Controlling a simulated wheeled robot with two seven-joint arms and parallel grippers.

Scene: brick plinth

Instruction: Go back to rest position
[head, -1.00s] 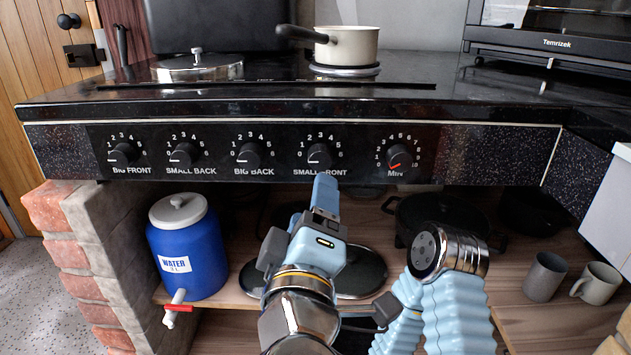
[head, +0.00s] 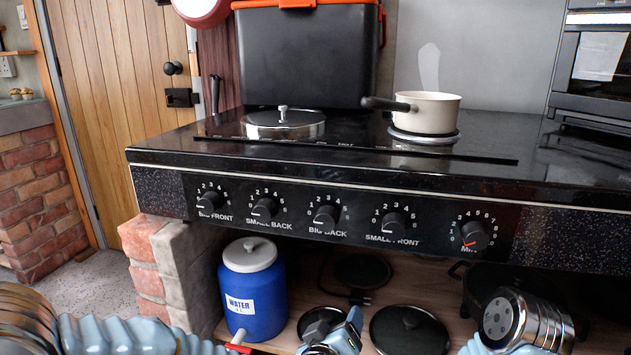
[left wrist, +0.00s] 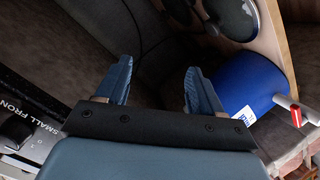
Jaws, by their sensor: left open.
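My left gripper (head: 354,322) shows low in the head view, in front of the shelf under the cooker and below the row of knobs. In the left wrist view its two blue fingers (left wrist: 155,82) stand apart with nothing between them. My left arm's pale blue sleeve (head: 115,336) runs along the bottom left. A rounded metal link of my right arm (head: 522,318) shows at the bottom right; my right gripper is out of the picture.
A black cooker top (head: 350,160) with dials juts out above the gripper. A cream saucepan (head: 430,112) and a lidded pan (head: 284,124) stand on it. A blue water container (head: 252,295), beside a brick pillar (head: 190,265), and a dark lid (head: 408,330) are below.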

